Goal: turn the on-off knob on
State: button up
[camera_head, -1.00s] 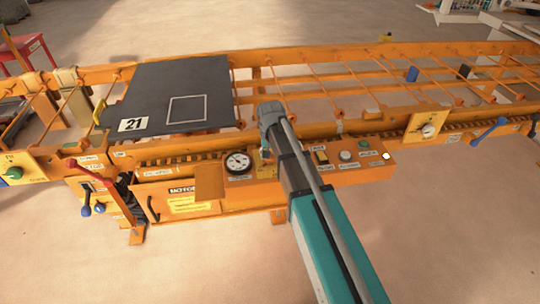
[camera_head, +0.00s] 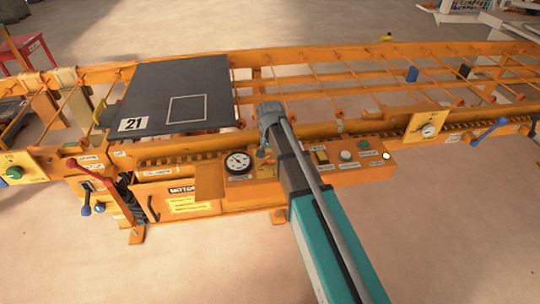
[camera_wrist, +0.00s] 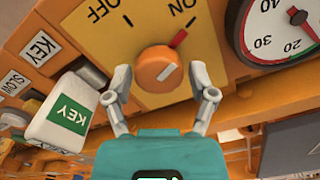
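The orange round on-off knob (camera_wrist: 152,70) sits on a yellow plate (camera_wrist: 130,35) with the words OFF and ON, which show upside down in the wrist view. A white line on the knob's face slants to the upper right. A red mark (camera_wrist: 178,38) lies between the knob and the word ON. My gripper (camera_wrist: 160,75) is open, with one finger on each side of the knob and a small gap to it on both sides. In the head view my gripper (camera_head: 266,152) is at the panel, partly hidden by my wrist.
A white key tag with a green label (camera_wrist: 68,115) hangs close beside the left finger in the wrist view. A round gauge (camera_head: 238,163) is just left of my gripper. Several buttons (camera_head: 346,155) lie to its right. A dark plate marked 21 (camera_head: 150,90) rests on the conveyor.

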aim_at(270, 156)
jog(key=shift+o, duration=0.7)
jog(key=shift+n, duration=0.5)
jog(key=n, duration=1.2)
jog(key=shift+n, duration=0.4)
jog(key=shift+r+n, duration=0.2)
jog(key=shift+n, duration=0.1)
notch_tip(270, 156, up, 14)
jog(key=p, duration=1.4)
jog(key=s+d+r+m+p, duration=0.3)
jog(key=s+d+m+p, duration=0.1)
jog(key=s+d, duration=0.3)
jog(key=s+d+r+m+p, duration=0.3)
jog(key=s+d+m, duration=0.3)
jog(key=s+d, duration=0.2)
jog(key=shift+s+d+r+m+p, duration=0.2)
jog(key=shift+s+r+m+p, duration=0.15)
jog(key=shift+s+r, duration=0.4)
